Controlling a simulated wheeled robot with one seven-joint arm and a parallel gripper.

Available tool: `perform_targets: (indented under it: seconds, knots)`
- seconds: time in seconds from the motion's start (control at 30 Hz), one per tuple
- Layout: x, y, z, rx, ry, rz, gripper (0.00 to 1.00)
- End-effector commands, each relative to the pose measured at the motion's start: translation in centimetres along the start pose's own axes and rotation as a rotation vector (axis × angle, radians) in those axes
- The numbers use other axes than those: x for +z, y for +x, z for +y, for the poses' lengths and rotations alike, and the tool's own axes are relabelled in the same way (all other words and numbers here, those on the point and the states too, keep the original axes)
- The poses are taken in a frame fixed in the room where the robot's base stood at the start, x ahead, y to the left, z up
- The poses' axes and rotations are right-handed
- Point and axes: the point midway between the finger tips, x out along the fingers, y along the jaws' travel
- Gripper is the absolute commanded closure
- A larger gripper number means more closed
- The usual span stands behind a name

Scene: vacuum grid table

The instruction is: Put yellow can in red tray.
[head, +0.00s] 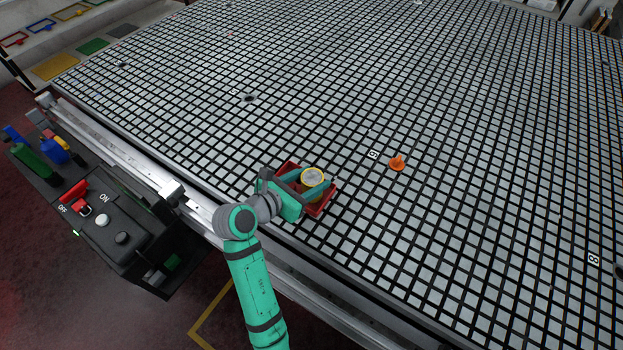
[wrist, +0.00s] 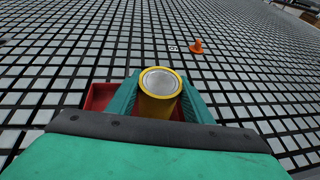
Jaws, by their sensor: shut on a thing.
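The yellow can (head: 313,178) with a silver top is upright between the fingers of my gripper (head: 310,188). My gripper is shut on it, one finger on each side. The can also shows in the wrist view (wrist: 160,92), between the two green fingers (wrist: 160,98). The red tray (head: 318,208) is on the grid table, below my gripper and the can. In the wrist view the tray's red edge (wrist: 98,96) shows left of the fingers. The can's bottom is hidden, so I cannot tell whether it touches the tray floor.
An orange cone-like object (head: 397,162) stands on the grid table (head: 450,230), right of the tray. It is also in the wrist view (wrist: 196,47).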

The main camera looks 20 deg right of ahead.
Motion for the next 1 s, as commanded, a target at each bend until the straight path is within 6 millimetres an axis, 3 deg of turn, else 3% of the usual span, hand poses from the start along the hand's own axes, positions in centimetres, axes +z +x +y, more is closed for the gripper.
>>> perform_targets:
  seconds: [0.37,0.4,0.47,0.83,1.0]
  knots:
    - [-0.3,0.1,0.0,0.0,0.002,-0.001,0.82]
    - [-0.4,0.1,0.0,0.0,0.002,0.0,0.47]
    - [-0.3,0.1,0.0,0.0,0.002,0.0,0.35]
    - [-0.1,-0.1,0.1,0.001,0.002,0.0,0.35]
    - [-0.1,-2.3,0.1,0.003,0.001,-0.001,0.35]
